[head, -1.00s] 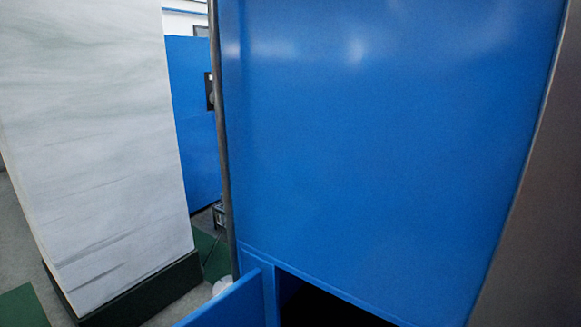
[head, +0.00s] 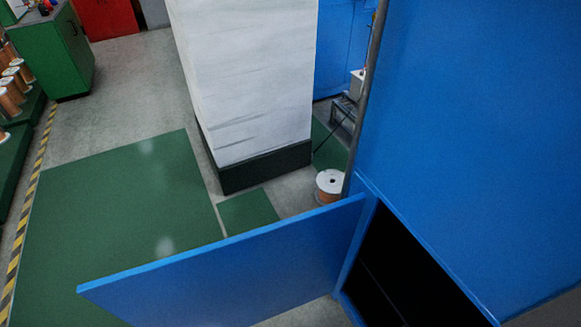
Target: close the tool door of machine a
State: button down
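The blue tool door (head: 235,275) stands wide open in the head view. It swings out to the left from the low opening (head: 400,270) in the blue machine (head: 480,130). The door's hinge side is near the left edge of the opening, and its free edge is at the lower left. The inside of the opening is dark, and its lower part is cut off by the frame. No label marks which machine this is. My gripper is not in view.
A white pillar (head: 250,80) with a dark base stands behind the door. A wire spool (head: 329,186) sits on the floor near the hinge. Green mats (head: 120,210) cover open floor at left. A green cabinet (head: 55,50) and copper spools (head: 12,88) are farther left.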

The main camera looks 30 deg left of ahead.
aim_at(253, 277)
jog(key=j+z, duration=0.1)
jog(key=j, duration=0.4)
jog(key=k+j+z, duration=0.1)
jog(key=j, duration=0.85)
jog(key=k+j+z, duration=0.15)
jog(key=j, duration=0.35)
jog(key=j+z, duration=0.1)
jog(key=j, duration=0.35)
jog(key=k+j+z, duration=0.1)
jog(key=j, duration=0.35)
jog(key=k+j, duration=0.2)
jog(key=j, duration=0.25)
jog(key=k+j+z, duration=0.15)
jog(key=j, duration=0.35)
